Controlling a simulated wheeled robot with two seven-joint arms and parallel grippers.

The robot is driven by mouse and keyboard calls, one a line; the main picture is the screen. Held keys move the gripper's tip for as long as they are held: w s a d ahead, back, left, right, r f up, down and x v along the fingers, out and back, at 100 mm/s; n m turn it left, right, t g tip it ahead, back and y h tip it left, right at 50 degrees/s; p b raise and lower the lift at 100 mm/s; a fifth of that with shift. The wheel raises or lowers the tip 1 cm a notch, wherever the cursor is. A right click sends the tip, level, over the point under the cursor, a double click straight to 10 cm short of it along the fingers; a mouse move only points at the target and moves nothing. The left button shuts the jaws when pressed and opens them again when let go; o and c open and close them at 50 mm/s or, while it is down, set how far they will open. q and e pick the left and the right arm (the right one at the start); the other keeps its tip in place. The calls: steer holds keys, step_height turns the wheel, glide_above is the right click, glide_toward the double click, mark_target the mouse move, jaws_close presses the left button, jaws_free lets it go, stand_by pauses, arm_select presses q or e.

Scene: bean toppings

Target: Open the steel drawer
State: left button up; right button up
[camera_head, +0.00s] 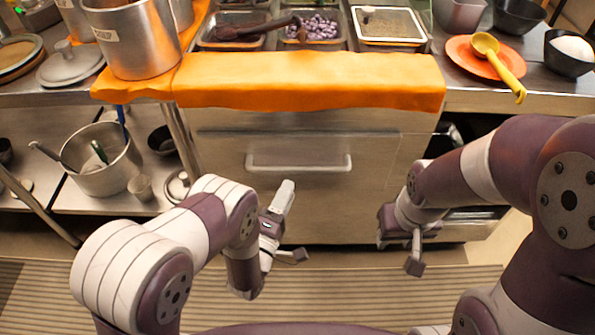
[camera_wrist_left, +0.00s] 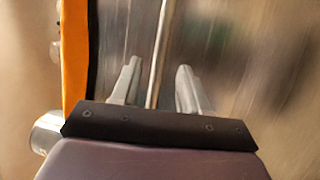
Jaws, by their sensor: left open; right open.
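The steel drawer (camera_head: 225,150) is shut, in the front of the counter below the orange cloth. Its bar handle (camera_head: 299,168) runs across the drawer front in the head view. My left gripper (camera_head: 294,220) is open and empty, in front of the drawer and just below the handle's left part in the picture. In the left wrist view, the handle (camera_wrist_left: 160,50) shows as a pale bar between the two open fingers (camera_wrist_left: 157,85); I cannot tell whether they touch it. My right gripper (camera_head: 397,252) is in front of the counter at the right, open and empty.
An orange cloth (camera_head: 310,82) hangs over the counter edge above the drawer. A large steel pot (camera_head: 135,40) stands on its left. A steel bucket (camera_head: 102,160) with utensils sits on the lower shelf at left. The striped floor mat (camera_head: 340,290) is clear.

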mark_target(298, 167)
arm_select(q)
steer(key=b+x, duration=0.1)
steer(key=x, duration=0.6)
steer(key=shift+w+d, duration=0.15)
steer(key=shift+w, duration=0.2)
jaws_close()
